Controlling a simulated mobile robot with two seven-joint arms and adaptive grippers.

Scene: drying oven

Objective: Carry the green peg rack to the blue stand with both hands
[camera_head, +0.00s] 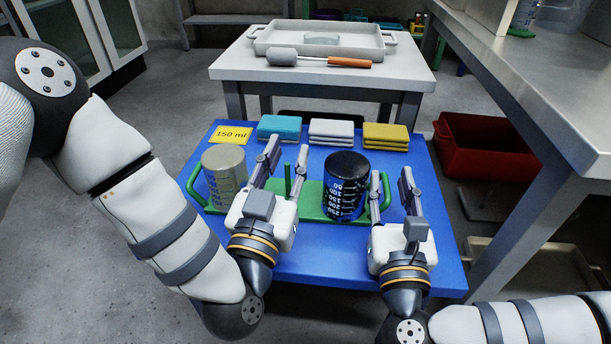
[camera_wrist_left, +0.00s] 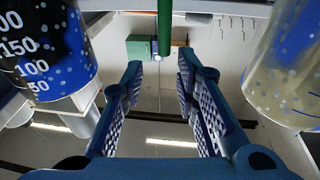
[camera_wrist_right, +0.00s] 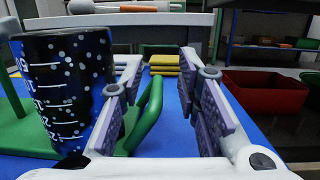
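The green peg rack (camera_head: 311,197) stands on the blue stand (camera_head: 310,268). It has a loop handle at each end and a thin upright peg in the middle. A pale graduated beaker (camera_head: 223,172) is at its left and a black graduated beaker (camera_head: 346,187) at its right. My left gripper (camera_head: 285,155) is open over the rack's middle between the beakers, away from the left handle. The left wrist view shows the green peg (camera_wrist_left: 164,28) ahead of the fingers. My right gripper (camera_head: 391,177) is open by the right handle (camera_wrist_right: 148,112), which shows partly behind one finger.
Cyan (camera_head: 280,127), white (camera_head: 331,131) and yellow (camera_head: 385,136) folded cloths and a "150 ml" card (camera_head: 231,135) lie along the stand's back edge. A white table (camera_head: 325,80) with a tray is behind. A red bin (camera_head: 485,150) and a metal bench (camera_head: 545,95) are at right.

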